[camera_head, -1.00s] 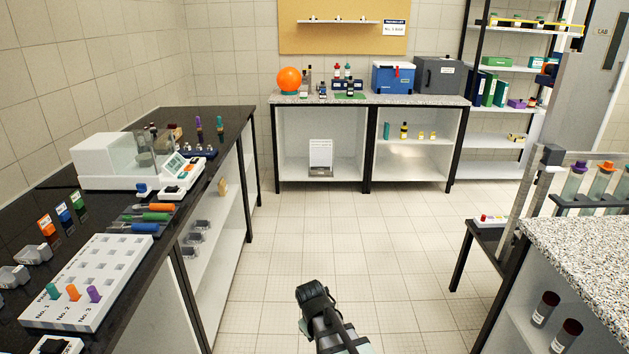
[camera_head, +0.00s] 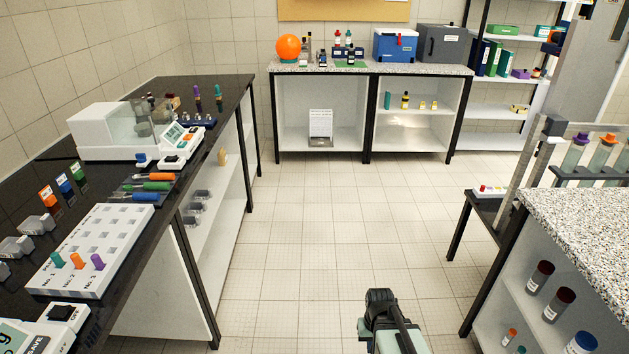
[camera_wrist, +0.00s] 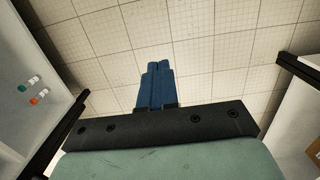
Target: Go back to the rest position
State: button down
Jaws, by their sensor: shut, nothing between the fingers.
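My gripper shows in the wrist view (camera_wrist: 156,86) with its two blue fingers pressed together and nothing between them. The floor tiles lie beyond the fingertips. In the head view only part of my dark and pale green arm shows at the bottom, right of centre, over the open floor between the benches. The fingers are hidden in that view.
The black-topped bench (camera_head: 150,188) on the left holds a balance (camera_head: 105,130) and a white rack (camera_head: 92,250). A speckled bench (camera_head: 575,225) stands at the right, a low black table (camera_head: 478,207) beside it. Between them, the tiled floor (camera_head: 320,230) is clear.

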jog(key=s+f+g, duration=0.3)
jog(key=s+f, duration=0.5)
jog(key=s, duration=0.5)
jog(key=s+f+g, duration=0.3)
jog(key=s+f, duration=0.5)
jog(key=s, duration=0.5)
jog(key=shift+s+f, duration=0.25)
jog(key=shift+f, duration=0.05)
